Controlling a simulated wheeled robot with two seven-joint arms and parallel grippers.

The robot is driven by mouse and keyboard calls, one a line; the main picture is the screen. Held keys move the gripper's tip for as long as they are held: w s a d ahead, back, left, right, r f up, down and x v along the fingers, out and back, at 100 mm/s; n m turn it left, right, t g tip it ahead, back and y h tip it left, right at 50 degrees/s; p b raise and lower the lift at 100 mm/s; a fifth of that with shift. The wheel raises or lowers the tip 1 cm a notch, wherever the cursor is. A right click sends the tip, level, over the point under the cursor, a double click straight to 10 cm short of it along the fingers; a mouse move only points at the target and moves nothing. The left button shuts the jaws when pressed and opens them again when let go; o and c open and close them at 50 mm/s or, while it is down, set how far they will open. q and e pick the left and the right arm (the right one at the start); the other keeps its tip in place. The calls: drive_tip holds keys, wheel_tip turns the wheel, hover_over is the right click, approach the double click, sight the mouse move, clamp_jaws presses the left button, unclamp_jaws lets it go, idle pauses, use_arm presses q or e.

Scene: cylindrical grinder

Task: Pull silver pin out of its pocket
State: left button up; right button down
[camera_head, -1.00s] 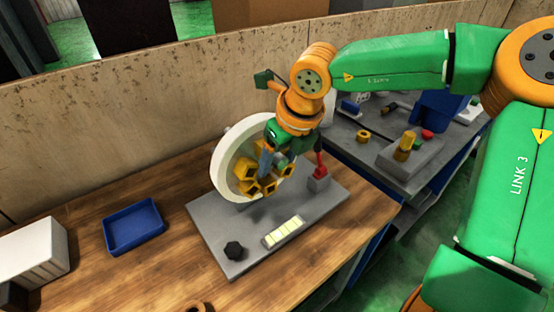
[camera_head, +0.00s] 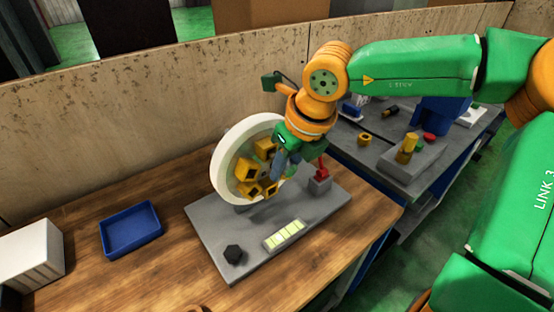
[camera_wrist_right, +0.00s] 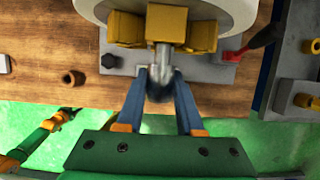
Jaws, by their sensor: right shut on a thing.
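My right gripper (camera_head: 279,166) is in front of the right side of the cream wheel (camera_head: 222,172). In the right wrist view its two blue fingers (camera_wrist_right: 160,80) are closed on the silver pin (camera_wrist_right: 162,55). The pin's far end points at the yellow pockets (camera_wrist_right: 166,24) on the wheel. I cannot tell whether that end still sits inside a pocket. Several yellow pockets (camera_head: 248,170) show on the wheel's face in the head view, where the pin itself is hard to make out. My left gripper does not show in the head view.
The wheel stands on a grey plate (camera_head: 215,215) with a black knob (camera_head: 234,254), a pale strip (camera_head: 284,235) and a red lever (camera_head: 321,172). A blue tray (camera_head: 131,229) and a white box (camera_head: 33,255) lie left on the wooden table. A second bench stands right.

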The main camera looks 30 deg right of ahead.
drive_tip(key=shift+s+d+b, duration=0.15)
drive_tip(key=shift+s+b, duration=0.8)
drive_tip(key=shift+s, duration=1)
